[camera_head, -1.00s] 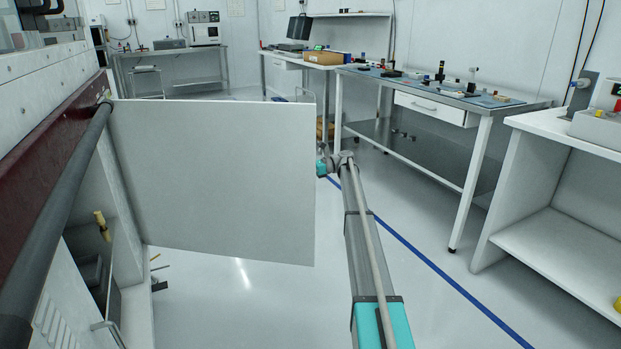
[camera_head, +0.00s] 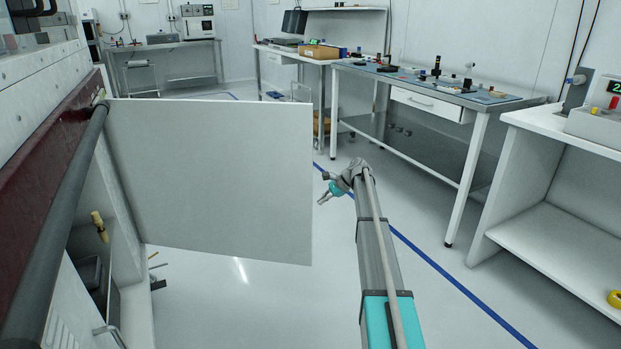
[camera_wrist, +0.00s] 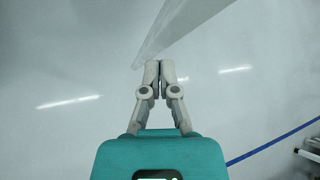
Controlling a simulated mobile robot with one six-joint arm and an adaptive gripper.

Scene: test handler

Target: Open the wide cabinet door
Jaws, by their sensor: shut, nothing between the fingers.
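The wide cabinet door (camera_head: 210,180) is a flat white panel at the left of the head view. It stands swung out from the cabinet (camera_head: 128,235), with the cabinet's inside showing below and left of it. My gripper (camera_head: 322,201) is just right of the door's free edge, apart from it, with empty floor between. In the wrist view my gripper (camera_wrist: 160,66) has its fingertips together with nothing between them. A pale grey strip, probably the door's edge (camera_wrist: 180,30), runs diagonally beyond the fingertips. The door's handle is not visible.
A dark rail (camera_head: 55,215) runs along the cabinet front at the left. A workbench (camera_head: 440,90) with small parts and a white shelf unit (camera_head: 545,210) stand at the right. The floor (camera_head: 260,300) below the door is clear.

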